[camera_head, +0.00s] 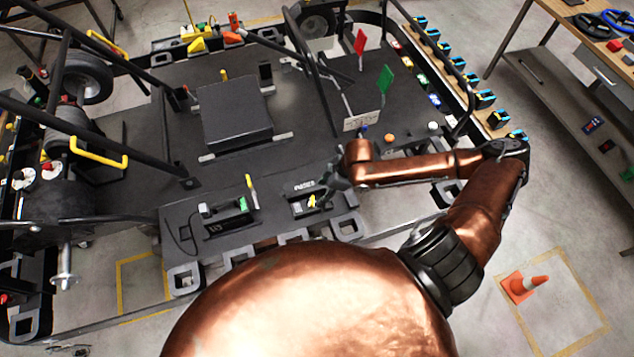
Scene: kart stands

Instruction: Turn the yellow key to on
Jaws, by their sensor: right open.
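The small yellow key (312,201) sits on a dark box (299,208) with pale lettering, near the front edge of the dark kart stand (170,212). The lettering and the key's exact angle are too small to read. My right gripper (333,184) comes in from the right, just beside and above the key. Its dark fingers are open and appear apart from the key, though the gap is hard to judge. My left gripper is out of view.
Black tubes frame the stand.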

